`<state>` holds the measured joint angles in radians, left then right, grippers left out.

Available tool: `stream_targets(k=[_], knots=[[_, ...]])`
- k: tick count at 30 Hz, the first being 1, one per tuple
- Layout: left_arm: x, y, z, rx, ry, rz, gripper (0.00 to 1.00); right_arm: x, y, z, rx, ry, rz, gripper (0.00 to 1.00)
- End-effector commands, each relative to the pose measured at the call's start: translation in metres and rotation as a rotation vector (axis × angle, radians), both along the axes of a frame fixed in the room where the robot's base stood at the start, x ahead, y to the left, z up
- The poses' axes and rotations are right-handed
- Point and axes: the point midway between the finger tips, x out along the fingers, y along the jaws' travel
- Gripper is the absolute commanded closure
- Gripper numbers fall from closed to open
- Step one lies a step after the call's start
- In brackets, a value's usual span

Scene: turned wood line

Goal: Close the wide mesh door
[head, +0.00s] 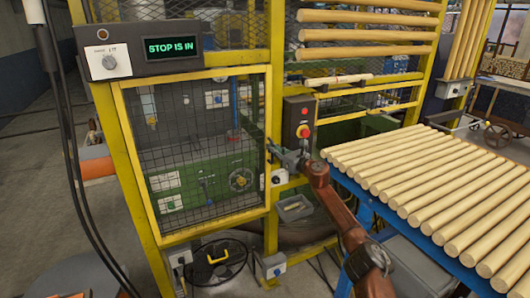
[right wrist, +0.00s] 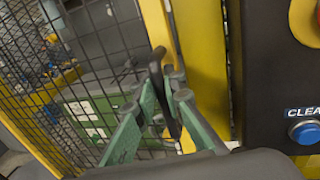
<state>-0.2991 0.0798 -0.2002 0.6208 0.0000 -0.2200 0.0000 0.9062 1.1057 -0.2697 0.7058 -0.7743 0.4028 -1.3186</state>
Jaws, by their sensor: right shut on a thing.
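The wide mesh door (head: 203,178) has a yellow frame and dark wire mesh. It fills the lower left of the yellow machine cage in the head view. In the right wrist view its mesh (right wrist: 75,60) is on the left. The black door handle (right wrist: 156,65) stands upright at the door's right edge. My right gripper (head: 283,157) is at that edge, with its green fingers (right wrist: 167,90) shut around the handle. A narrow grey strip shows between door frame and post in the wrist view; I cannot tell whether the door is fully shut. My left gripper is out of view.
A control box (head: 299,121) with a red button is just right of the door edge. A rack of wooden rods (head: 430,180) lies to the right, beside my arm. A display reading "STOP IS IN" (head: 174,48) is above the door. A black cable reel (head: 217,260) sits below.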

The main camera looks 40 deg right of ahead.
Motion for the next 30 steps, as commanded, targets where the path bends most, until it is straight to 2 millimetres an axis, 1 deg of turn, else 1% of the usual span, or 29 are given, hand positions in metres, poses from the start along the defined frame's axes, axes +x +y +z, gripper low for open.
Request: stream_targets(k=[1, 11, 12, 15, 26, 30], knots=[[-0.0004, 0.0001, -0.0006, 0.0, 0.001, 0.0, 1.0, -0.0008, -0.0082, 0.0021, 0.001, -0.004, -0.019, 1.0], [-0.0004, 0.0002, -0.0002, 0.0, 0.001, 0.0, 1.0, 0.0026, -0.0051, 0.0051, 0.002, -0.007, -0.017, 1.0], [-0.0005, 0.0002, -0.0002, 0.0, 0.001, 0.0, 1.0, 0.0025, -0.005, 0.0052, 0.002, -0.007, -0.016, 0.89], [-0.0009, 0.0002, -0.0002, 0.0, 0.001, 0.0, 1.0, 0.0027, -0.0042, 0.0049, 0.002, -0.007, -0.015, 0.84], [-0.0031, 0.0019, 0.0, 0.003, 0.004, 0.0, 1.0, 0.0039, -0.0002, 0.0033, 0.001, -0.005, -0.007, 0.84], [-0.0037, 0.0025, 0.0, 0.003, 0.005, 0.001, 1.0, -0.0001, -0.0002, 0.0026, 0.0, -0.004, -0.005, 0.84]])
